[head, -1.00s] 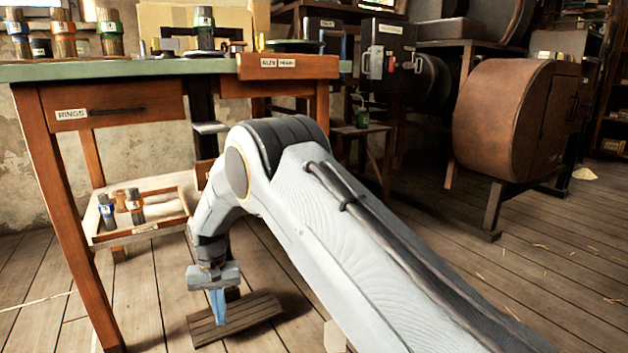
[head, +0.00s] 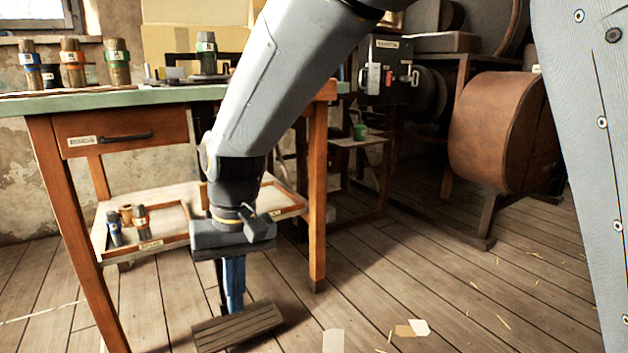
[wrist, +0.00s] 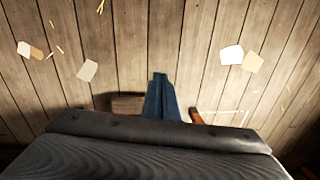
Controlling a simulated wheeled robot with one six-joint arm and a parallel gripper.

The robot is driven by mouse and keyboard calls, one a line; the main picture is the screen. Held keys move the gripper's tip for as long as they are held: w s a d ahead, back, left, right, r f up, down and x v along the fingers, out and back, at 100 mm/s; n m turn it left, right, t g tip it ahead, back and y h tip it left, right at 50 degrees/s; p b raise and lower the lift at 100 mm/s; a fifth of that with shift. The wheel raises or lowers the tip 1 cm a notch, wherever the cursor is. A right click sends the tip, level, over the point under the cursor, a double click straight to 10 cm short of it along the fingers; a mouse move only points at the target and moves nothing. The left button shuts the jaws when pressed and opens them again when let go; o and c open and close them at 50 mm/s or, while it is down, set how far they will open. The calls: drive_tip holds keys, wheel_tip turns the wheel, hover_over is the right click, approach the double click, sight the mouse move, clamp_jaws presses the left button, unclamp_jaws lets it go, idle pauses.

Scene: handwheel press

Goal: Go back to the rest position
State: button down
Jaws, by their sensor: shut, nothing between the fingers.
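My gripper (head: 233,292) points down in front of the workbench, its blue fingers shut with nothing between them. In the head view the fingers are over the far edge of a wooden foot board (head: 238,327) near the floor; I cannot tell the gap between them. The wrist view shows the blue fingers (wrist: 160,90) together above the plank floor. My arm reaches down from the top of the head view and hides part of the bench.
The green-topped workbench (head: 100,101) with a drawer (head: 120,132) stands behind the gripper. Its lower shelf (head: 165,222) holds several small bottles. A brown drum (head: 497,130) stands at the right. Paper scraps (head: 418,327) lie on open floor.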

drive_tip(key=s+d+r+n+p, duration=0.1)
drive_tip(key=s+d+r+p, duration=0.1)
drive_tip(key=s+d+r, duration=0.5)
drive_tip(key=s+d+p, duration=0.3)
drive_tip(key=s+d, duration=0.3)
drive_tip(key=s, duration=0.5)
drive_tip(key=d+r+m+p, duration=0.2)
drive_tip(key=d+r+p, duration=0.4)
drive_tip(key=r+p, duration=0.3)
drive_tip(key=d+r+m+p, duration=0.2)
drive_tip(key=d+r+p, duration=0.5)
drive_tip(key=p, duration=0.8)
drive_tip(key=d+r+m+h+p, duration=0.1)
drive_tip(key=d+r+m+p, duration=0.1)
drive_tip(key=d+r+p, duration=0.5)
wheel_tip(320, 180, up, 6)
drive_tip(key=p, duration=0.6)
drive_tip(key=shift+f, duration=0.25)
drive_tip(key=shift+a, duration=0.1)
